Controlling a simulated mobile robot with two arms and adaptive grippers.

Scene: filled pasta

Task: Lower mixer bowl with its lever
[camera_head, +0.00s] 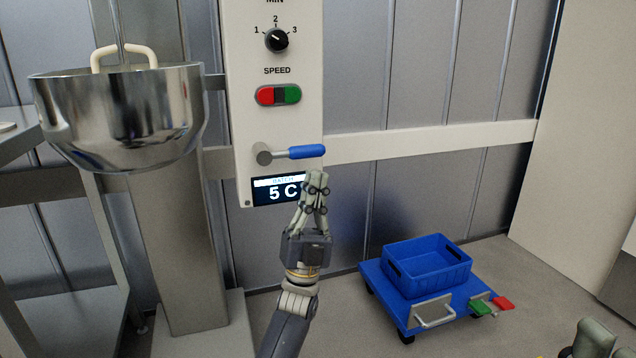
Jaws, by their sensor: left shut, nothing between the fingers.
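The lever's blue handle (307,152) points right, nearly level, from a round grey pivot (264,155) on the white mixer panel (240,120). The steel mixer bowl (125,115) hangs upright beside the grey column at the left, with a cream hook-shaped tool (125,56) partly inside it. My left gripper (317,182) is shut and empty, fingers pointing up. In the picture its tips are just below the handle's right end, with a small gap; the depth between them is hard to judge.
Above the lever are a speed dial (276,40) and a red and green switch (278,95). A display (278,191) below is partly hidden by my left gripper. A blue crate (430,265) sits on a blue cart (385,292) on the floor at right. A metal table (22,145) stands at left.

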